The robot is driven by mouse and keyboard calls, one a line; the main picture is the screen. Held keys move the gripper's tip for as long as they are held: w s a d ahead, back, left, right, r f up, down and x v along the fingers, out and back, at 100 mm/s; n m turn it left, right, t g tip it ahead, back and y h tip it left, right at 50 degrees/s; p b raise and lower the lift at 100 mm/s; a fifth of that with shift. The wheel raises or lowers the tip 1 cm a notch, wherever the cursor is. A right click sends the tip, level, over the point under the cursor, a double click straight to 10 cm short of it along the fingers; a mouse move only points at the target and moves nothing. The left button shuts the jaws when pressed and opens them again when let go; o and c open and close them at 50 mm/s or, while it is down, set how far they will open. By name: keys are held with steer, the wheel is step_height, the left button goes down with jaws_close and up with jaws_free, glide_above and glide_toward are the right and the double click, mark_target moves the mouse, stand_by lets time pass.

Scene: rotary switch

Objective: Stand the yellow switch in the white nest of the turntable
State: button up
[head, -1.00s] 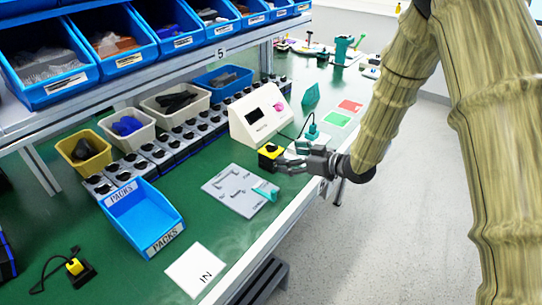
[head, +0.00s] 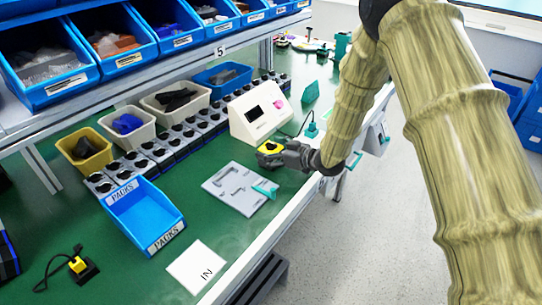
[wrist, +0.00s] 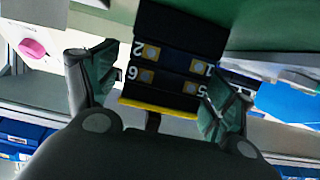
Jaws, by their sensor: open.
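The yellow switch (head: 269,147) has a yellow top and a black body, and is at my gripper's tip in front of the white box in the head view. In the wrist view its black body (wrist: 178,50) shows numbered terminals and a yellow edge between the two fingers. My gripper (wrist: 158,88) is open around it, with visible gaps beside the body. In the head view my gripper (head: 280,151) reaches in from the right. I cannot tell whether the switch rests on anything. I cannot make out the turntable's white nest; my gripper and arm cover that area.
A white box (head: 258,115) with a screen and pink knob stands just behind. A grey plate (head: 225,183) with a teal part lies in front left. A blue PACKS bin (head: 145,215) and white IN card (head: 196,267) are farther left. Another black-and-yellow device (head: 80,267) lies lower left.

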steer(key=c, duration=1.2)
steer(key=shift+c, duration=0.7)
steer(key=shift+r, duration=0.15)
